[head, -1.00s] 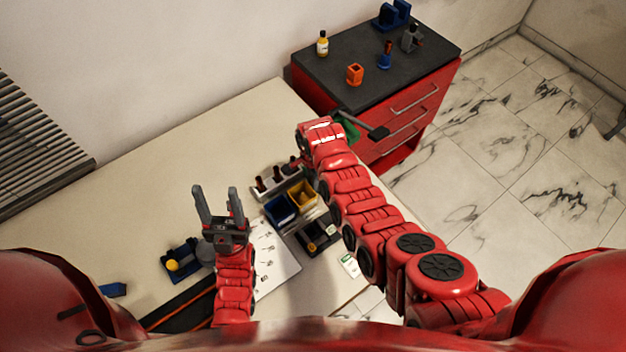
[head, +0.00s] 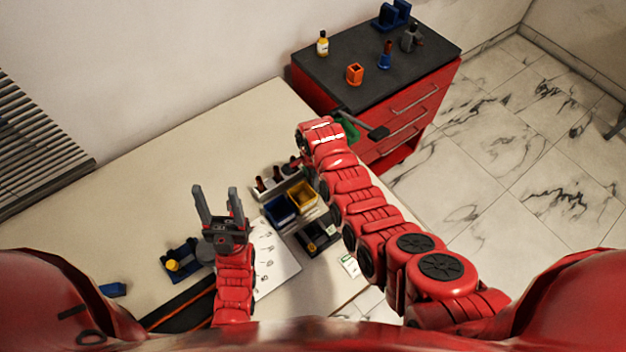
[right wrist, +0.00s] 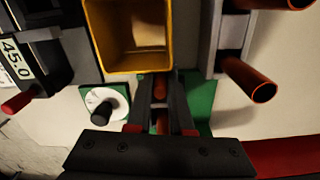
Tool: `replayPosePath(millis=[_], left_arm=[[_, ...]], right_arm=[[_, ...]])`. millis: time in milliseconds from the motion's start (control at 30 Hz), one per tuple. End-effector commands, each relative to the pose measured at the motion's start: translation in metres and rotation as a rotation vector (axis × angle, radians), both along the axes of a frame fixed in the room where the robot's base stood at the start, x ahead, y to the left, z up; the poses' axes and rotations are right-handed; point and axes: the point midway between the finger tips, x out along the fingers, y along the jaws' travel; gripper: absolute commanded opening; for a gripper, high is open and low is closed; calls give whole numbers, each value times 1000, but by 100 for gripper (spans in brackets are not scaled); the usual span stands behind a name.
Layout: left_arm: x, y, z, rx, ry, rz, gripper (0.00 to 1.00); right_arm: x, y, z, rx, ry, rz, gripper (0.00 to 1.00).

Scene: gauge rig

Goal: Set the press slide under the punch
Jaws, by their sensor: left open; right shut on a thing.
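My right gripper (right wrist: 160,105) points down over a green base (right wrist: 200,100), with its fingers close together on a narrow reddish-brown thing (right wrist: 160,90). The fingers cover most of that thing, so I cannot tell if it is the press slide. In the head view my right arm hides this gripper. A green part (head: 347,126) and a black lever (head: 375,131) show beyond the arm; they may belong to the press. I cannot make out the punch. My left gripper (head: 216,198) is open and empty above the left part of the table.
A yellow bin (head: 303,192), a blue bin (head: 278,210) and a rack with brown tubes (head: 277,174) stand close by my right arm. A red cabinet (head: 400,118) stands behind. The table's back left is clear.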

Motion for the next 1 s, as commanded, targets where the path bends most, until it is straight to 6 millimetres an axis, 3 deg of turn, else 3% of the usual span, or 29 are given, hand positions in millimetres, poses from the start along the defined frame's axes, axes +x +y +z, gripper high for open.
replayPosePath(millis=[267,533,867,900,1000], left_arm=[[0,0,-7,0,0,0,57],[0,0,-30,0,0,0,57],[0,0,-29,0,0,0,57],[0,0,-29,0,0,0,57],[0,0,-29,0,0,0,57]], right_arm=[[6,-5,-1,0,-3,-2,0],[26,-33,-2,0,-4,-3,0],[29,-37,1,1,-3,1,0],[29,-37,1,1,-3,1,21],[28,-37,1,1,-2,0,39]])
